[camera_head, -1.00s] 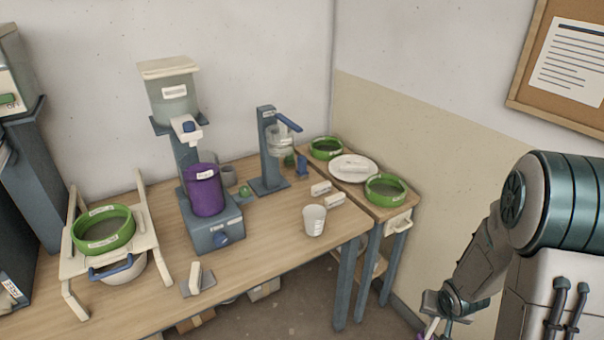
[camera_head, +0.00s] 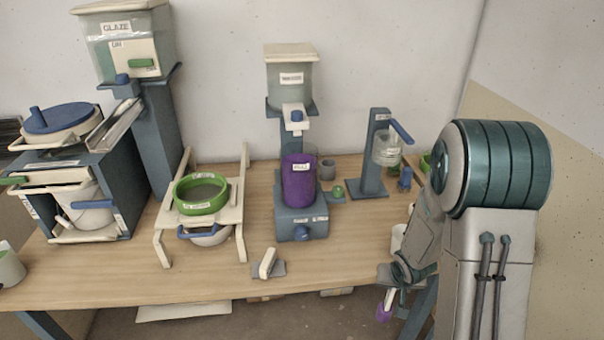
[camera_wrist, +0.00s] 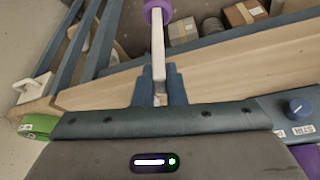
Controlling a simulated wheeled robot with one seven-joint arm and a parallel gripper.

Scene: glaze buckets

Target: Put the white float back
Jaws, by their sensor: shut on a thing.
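My gripper (camera_wrist: 160,88) is shut on a slim white bar (camera_wrist: 158,45) with a round purple end (camera_wrist: 157,10). The bar points away from the fingers, over the table's front edge and the floor. In the head view my gripper (camera_head: 390,284) is low in front of the table's right part, with the purple end (camera_head: 384,312) hanging below it. I cannot tell whether this bar is the white float. A small grey plate with an upright white grip (camera_head: 268,263) lies near the table's front edge, apart from my gripper.
A purple container (camera_head: 299,180) sits on a blue-grey dispenser base. Left of it, a green-rimmed sieve (camera_head: 201,195) rests on a white stand above a bowl. A blue-grey cabinet (camera_head: 110,200) holds a white bucket (camera_head: 92,208). Bare table (camera_head: 210,282) shows along the front.

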